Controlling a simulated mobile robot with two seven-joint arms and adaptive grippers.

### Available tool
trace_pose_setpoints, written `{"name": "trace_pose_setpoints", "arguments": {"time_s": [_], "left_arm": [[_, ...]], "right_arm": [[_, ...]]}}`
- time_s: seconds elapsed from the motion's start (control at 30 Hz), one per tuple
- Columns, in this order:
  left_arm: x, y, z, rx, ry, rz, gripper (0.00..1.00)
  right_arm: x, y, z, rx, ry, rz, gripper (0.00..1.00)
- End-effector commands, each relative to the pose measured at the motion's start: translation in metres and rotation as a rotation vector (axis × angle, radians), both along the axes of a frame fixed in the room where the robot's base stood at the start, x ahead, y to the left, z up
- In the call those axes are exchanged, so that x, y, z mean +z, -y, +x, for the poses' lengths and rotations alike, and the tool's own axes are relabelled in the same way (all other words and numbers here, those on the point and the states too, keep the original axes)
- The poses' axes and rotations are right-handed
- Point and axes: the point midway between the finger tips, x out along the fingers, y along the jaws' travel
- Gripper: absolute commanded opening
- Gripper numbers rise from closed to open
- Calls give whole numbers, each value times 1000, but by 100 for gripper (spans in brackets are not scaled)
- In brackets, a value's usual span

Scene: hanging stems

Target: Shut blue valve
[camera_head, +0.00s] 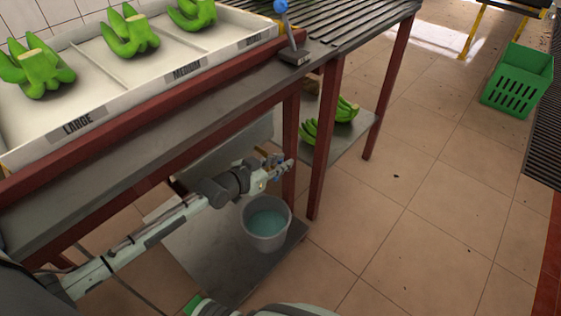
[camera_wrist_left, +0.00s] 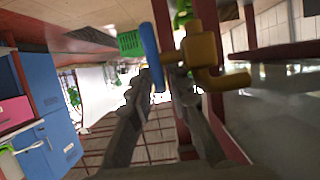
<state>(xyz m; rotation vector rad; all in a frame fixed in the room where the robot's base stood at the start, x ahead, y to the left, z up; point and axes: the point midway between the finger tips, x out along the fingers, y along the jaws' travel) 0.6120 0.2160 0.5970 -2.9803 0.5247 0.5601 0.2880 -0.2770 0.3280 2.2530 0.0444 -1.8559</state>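The valve shows in the left wrist view with a brass body (camera_wrist_left: 203,48) and a blue lever handle (camera_wrist_left: 150,52). The handle's end lies between the two fingertips of my left gripper (camera_wrist_left: 160,82). The fingers are spread with a gap between them; contact with the handle cannot be made out. In the head view my left gripper (camera_head: 281,168) is under the table, beside a red leg and above a bucket. There the valve is small and mostly hidden by the gripper. My right gripper is not in view; only a pale part of my body shows at the bottom.
A bucket of water (camera_head: 266,222) stands on the low shelf (camera_head: 208,262). The table carries a sorting tray (camera_head: 78,124) with green bananas and a blue-knobbed lever (camera_head: 287,30). More bananas (camera_head: 345,110) lie on a lower shelf. A green crate (camera_head: 518,80) stands right; open floor lies between.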

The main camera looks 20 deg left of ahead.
Motion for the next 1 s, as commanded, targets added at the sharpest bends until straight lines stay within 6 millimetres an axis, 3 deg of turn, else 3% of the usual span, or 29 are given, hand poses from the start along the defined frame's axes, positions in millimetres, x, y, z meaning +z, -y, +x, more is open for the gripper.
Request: {"name": "trace_pose_setpoints", "arguments": {"time_s": [0.27, 0.7, 1.0], "left_arm": [[1, -1, -3, 0, -1, 0, 19], [23, -22, -59, 0, -2, 1, 19], [28, -24, -66, 0, 0, 0, 19]], "right_arm": [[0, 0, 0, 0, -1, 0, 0], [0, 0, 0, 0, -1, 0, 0], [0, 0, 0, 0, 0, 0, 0]]}}
